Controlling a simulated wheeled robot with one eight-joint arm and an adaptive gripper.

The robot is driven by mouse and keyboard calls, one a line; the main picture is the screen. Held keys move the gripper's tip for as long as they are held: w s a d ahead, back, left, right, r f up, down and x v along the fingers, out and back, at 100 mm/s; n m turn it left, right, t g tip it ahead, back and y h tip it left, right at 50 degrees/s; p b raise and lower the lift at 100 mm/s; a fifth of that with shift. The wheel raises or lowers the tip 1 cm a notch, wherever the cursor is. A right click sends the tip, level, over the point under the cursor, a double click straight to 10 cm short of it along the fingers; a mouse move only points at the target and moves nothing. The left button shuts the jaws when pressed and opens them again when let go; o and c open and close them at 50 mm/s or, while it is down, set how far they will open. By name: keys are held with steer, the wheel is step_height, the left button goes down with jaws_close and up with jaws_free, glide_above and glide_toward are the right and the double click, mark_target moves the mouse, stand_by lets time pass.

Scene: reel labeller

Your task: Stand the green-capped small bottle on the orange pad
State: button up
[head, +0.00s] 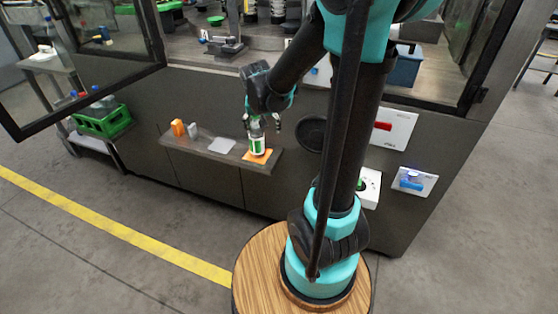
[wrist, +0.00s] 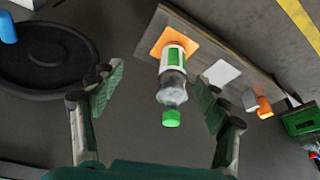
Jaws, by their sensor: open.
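The small bottle (head: 257,141) has a green and white label and stands upright on the orange pad (head: 266,157), at the right end of a narrow shelf (head: 190,148). In the wrist view, the bottle (wrist: 172,70) shows its green cap (wrist: 171,118) towards me, and its base is on the orange pad (wrist: 187,44). My gripper (head: 262,119) is open above and around the bottle's top in the head view. In the wrist view, my gripper (wrist: 158,85) has its fingers spread on both sides of the bottle, with gaps visible.
A grey-white pad (head: 222,146) lies on the shelf, with an orange object (head: 178,127) and a small grey object (head: 193,129) further left. A green crate (head: 103,122) with bottles stands at left. A round black disc (head: 311,134) is on the machine front, right of the shelf.

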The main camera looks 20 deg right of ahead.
steer(key=s+d+f+n, duration=0.1)
steer(key=s+f, duration=0.1)
steer(key=s, duration=0.7)
steer(key=s+d+f+n+y, duration=0.1)
steer(key=s+d+f+n, duration=0.1)
steer(key=s, duration=0.8)
steer(key=shift+f+n, duration=0.3)
steer(key=shift+f, duration=0.4)
steer(key=shift+d, duration=0.1)
